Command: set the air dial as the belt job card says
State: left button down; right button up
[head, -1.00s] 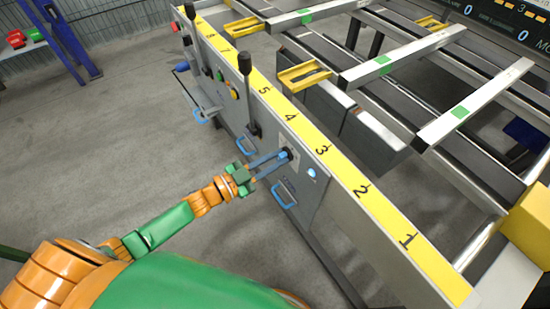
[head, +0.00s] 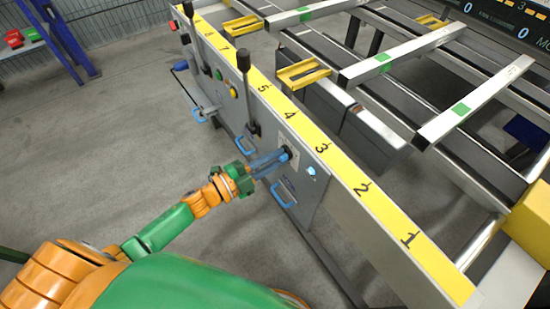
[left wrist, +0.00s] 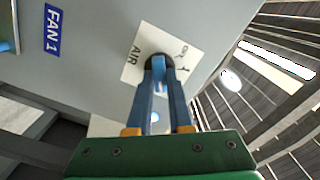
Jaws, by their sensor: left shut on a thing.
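The air dial (left wrist: 154,60) is a dark round knob on a white plate marked AIR (left wrist: 131,70), on the grey side panel of the runout table. In the left wrist view my left gripper (left wrist: 159,72) is shut on the dial, its two blue fingers on either side of the knob's grip. In the head view the left gripper (head: 285,156) reaches the dial from the left, and its fingers hide most of the knob. The dial's exact setting is hard to read. The belt job card is not identifiable in these views. My right gripper is not in view.
A blue FAN 1 label (left wrist: 53,30) is on the same panel. Blue handles (head: 284,194) and a tall black-knobbed lever (head: 245,75) stick out nearby. A yellow numbered scale (head: 325,149) runs along the table edge. Grey floor in front is clear.

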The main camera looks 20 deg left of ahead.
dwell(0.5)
pick_arm(q)
jog(key=c, duration=0.8)
grip_release()
jog(key=v, duration=0.7)
